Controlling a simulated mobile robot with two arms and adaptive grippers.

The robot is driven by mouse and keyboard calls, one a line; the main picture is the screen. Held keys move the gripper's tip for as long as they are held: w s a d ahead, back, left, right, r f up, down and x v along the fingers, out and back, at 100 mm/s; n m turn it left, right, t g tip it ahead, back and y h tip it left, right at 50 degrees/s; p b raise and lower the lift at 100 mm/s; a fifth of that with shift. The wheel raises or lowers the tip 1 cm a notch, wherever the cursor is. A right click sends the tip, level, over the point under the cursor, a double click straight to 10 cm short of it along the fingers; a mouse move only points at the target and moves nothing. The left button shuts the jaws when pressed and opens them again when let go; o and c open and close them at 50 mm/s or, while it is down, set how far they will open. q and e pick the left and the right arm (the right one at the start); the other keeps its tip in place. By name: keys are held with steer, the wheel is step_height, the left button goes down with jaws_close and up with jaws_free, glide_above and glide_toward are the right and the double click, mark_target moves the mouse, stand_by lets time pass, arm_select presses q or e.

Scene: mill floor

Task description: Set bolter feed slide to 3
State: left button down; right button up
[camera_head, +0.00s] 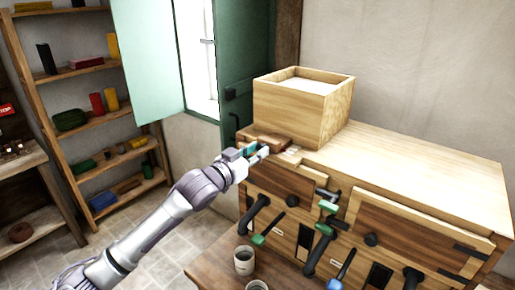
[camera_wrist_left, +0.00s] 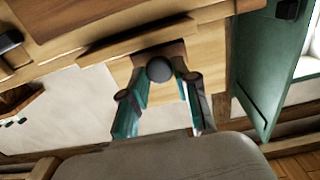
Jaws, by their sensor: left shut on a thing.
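My left gripper (camera_head: 262,151) is at the left end of the wooden bolter (camera_head: 425,178), just below the open wooden box. In the left wrist view its two teal-padded fingers (camera_wrist_left: 165,92) are shut on a dark round knob (camera_wrist_left: 159,69). The knob sits at the end of a wooden slide (camera_wrist_left: 176,54), under a wooden ledge. In the head view the gripper hides the knob. A small wooden block with a reddish mark (camera_head: 288,149) shows beside the fingers. I cannot read any scale numbers or the slide's setting. My right gripper is not in view.
The open wooden box (camera_head: 290,105) stands on the bolter. Several black and green handles stick out of the front, with two grey cups (camera_head: 244,261) below. A green shutter (camera_head: 145,60) stands at the window. Shelves (camera_head: 85,105) are at the left.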

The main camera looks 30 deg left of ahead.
arm_select(q)
steer(key=shift+w, duration=0.2)
steer(key=c, duration=0.9)
jaws_free()
steer(key=shift+w, duration=0.15)
steer(key=s, duration=0.8)
steer(key=s+a, duration=0.1)
steer(key=s, duration=0.3)
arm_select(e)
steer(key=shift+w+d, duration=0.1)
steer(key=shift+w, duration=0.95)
arm_select(q)
steer(key=shift+d, duration=0.1)
